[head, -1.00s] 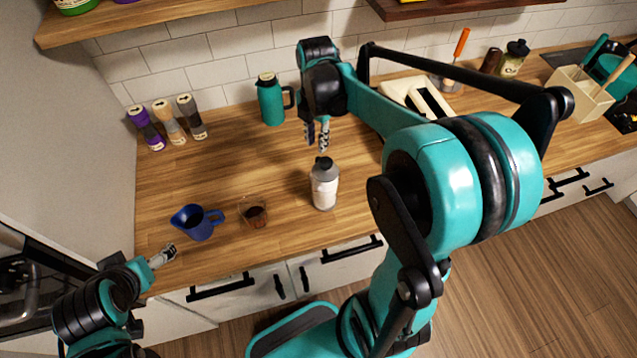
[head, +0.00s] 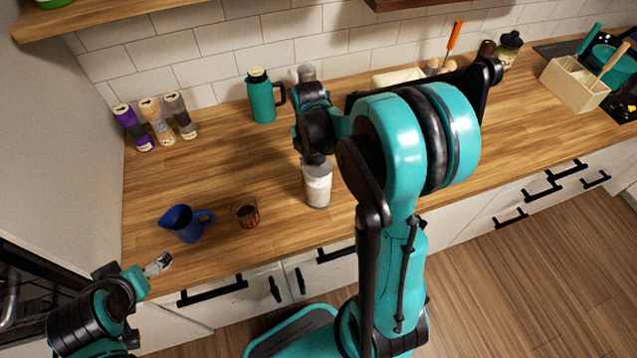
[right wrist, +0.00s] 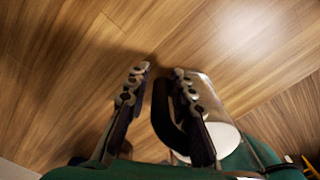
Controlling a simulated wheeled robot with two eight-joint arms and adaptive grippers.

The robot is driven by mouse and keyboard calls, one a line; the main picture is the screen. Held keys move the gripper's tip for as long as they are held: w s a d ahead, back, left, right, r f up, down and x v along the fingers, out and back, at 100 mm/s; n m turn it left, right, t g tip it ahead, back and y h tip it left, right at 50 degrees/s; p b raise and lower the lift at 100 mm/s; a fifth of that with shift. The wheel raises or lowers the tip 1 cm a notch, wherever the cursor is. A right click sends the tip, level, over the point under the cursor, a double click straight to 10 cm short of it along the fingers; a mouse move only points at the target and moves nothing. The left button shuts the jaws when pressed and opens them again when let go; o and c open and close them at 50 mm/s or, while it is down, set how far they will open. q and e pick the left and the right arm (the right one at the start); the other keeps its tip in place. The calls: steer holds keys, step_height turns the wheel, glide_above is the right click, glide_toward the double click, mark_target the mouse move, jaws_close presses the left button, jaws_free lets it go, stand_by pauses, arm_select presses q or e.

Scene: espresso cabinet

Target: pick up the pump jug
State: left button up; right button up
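A white jug with a grey shoulder (head: 317,190), which looks like the pump jug, stands upright near the counter's front. Its dark top is now hidden by my right wrist in the head view. A pale cylinder, likely this jug, shows beside and partly behind the right-hand finger in the right wrist view (right wrist: 228,138).
A teal jug with a handle (head: 262,100) stands at the back. A blue pitcher (head: 185,224) and a small glass of dark contents (head: 247,213) stand front left. Several spice jars (head: 158,121) are at the back left. The counter between them is clear (head: 220,165).

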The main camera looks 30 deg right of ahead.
jaws_close()
steer(key=shift+r, duration=0.15)
